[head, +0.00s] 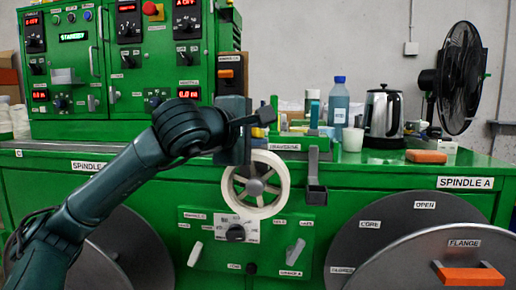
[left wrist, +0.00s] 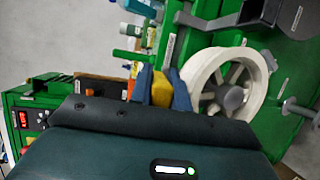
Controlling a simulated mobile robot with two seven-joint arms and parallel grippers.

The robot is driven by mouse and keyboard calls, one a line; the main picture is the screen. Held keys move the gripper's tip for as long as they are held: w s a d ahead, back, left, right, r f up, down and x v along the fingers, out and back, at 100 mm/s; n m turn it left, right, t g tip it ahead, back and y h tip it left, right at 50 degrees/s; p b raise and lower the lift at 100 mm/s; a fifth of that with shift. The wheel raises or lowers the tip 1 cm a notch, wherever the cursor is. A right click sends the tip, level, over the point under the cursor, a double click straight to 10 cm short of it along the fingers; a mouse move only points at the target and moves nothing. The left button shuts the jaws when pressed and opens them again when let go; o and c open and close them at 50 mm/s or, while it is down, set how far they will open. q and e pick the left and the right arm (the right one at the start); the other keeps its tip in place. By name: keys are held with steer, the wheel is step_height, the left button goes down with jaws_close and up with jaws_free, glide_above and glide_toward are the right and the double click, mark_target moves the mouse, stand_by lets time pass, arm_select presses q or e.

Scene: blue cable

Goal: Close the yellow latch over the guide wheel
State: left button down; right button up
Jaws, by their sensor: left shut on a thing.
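The white spoked guide wheel (head: 284,185) stands on the front of the green machine, just below my left gripper (head: 265,113). In the left wrist view the guide wheel (left wrist: 201,78) is right beside the fingers. There my left gripper (left wrist: 161,88) is shut on the yellow latch (left wrist: 161,92), a small yellow block between its two blue fingers. In the head view the hand and fingers mostly hide the latch, above the wheel's top rim. How the latch sits relative to its catch cannot be told. My right gripper is out of view.
A grey bracket (head: 315,180) stands right of the wheel. Below is a panel with a dial (head: 236,232) and levers. A kettle (head: 383,113), blue bottle (head: 339,102), white cup (head: 352,139) and orange block (head: 426,156) stand on the top. A large flange disc (head: 430,265) is at lower right.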

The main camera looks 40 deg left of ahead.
arm_select(q)
steer(key=shift+f+t+b, duration=0.25)
steer(key=shift+t+b, duration=0.05)
steer(key=shift+b, duration=0.1)
steer(key=c, duration=1.3)
jaws_free()
steer(key=s, duration=0.4)
steer(key=s+d+r+b, duration=0.1)
steer(key=s, duration=0.3)
steer(key=s+d, duration=0.1)
steer(key=s, duration=0.4)
steer(key=shift+r+b, duration=0.3)
